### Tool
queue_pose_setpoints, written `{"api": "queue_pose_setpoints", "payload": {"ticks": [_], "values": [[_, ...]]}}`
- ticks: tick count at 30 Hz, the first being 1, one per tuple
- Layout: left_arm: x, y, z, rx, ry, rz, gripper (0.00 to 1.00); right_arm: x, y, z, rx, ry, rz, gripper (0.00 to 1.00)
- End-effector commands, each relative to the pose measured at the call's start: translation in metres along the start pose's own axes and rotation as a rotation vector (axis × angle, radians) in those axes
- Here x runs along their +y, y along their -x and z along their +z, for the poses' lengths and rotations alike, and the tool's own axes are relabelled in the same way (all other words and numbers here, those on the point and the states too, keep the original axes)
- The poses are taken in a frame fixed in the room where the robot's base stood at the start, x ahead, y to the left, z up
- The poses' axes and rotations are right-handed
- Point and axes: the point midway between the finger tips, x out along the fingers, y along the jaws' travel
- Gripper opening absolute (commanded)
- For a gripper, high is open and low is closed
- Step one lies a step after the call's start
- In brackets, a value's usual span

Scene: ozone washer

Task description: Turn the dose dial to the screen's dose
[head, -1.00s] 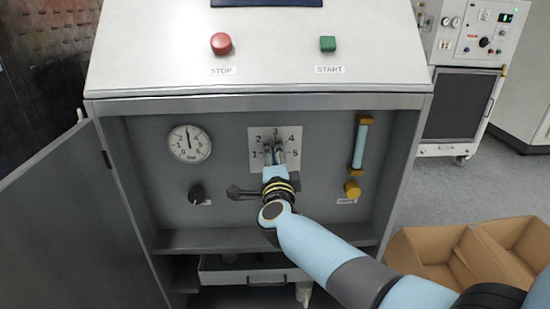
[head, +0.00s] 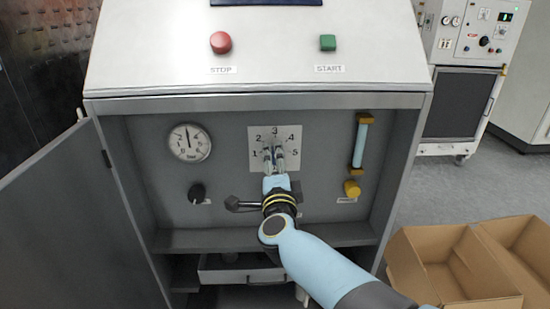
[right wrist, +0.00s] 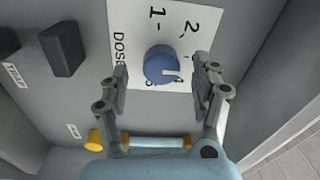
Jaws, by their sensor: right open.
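The dose dial (right wrist: 161,66) is a round blue knob with a white mark that points right in the right wrist view. It sits on a white number plate (head: 289,135) marked 1 to 5 in the head view. My right gripper (right wrist: 161,80) is open, with one finger on each side of the dial and gaps visible between; it also shows in front of the plate in the head view (head: 274,158). The fingers partly hide the dial there. Only the lower edge of the dark screen (head: 266,2) shows, so its dose cannot be read. My left gripper is out of view.
A gauge (head: 189,143), a black knob (head: 197,193), a dark lever (head: 236,204) and a blue tube with yellow fittings (head: 360,145) surround the plate. The open cabinet door (head: 60,215) is at left. Cardboard boxes (head: 440,265) stand at lower right.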

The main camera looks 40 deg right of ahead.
Motion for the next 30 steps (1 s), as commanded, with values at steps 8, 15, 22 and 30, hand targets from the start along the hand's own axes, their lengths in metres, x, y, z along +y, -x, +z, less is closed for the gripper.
{"api": "queue_pose_setpoints", "payload": {"ticks": [8,15,22,30], "values": [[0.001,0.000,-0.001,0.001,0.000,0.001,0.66,0.001,0.062,0.000,0.001,-0.002,0.004,0.65],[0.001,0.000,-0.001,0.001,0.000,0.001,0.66,0.001,0.085,0.000,0.000,-0.002,0.002,0.65],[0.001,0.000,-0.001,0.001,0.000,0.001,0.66,0.000,0.086,0.000,0.000,-0.001,0.001,0.65],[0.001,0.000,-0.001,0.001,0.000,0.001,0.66,0.000,0.086,0.000,0.000,-0.001,0.001,0.65]]}}
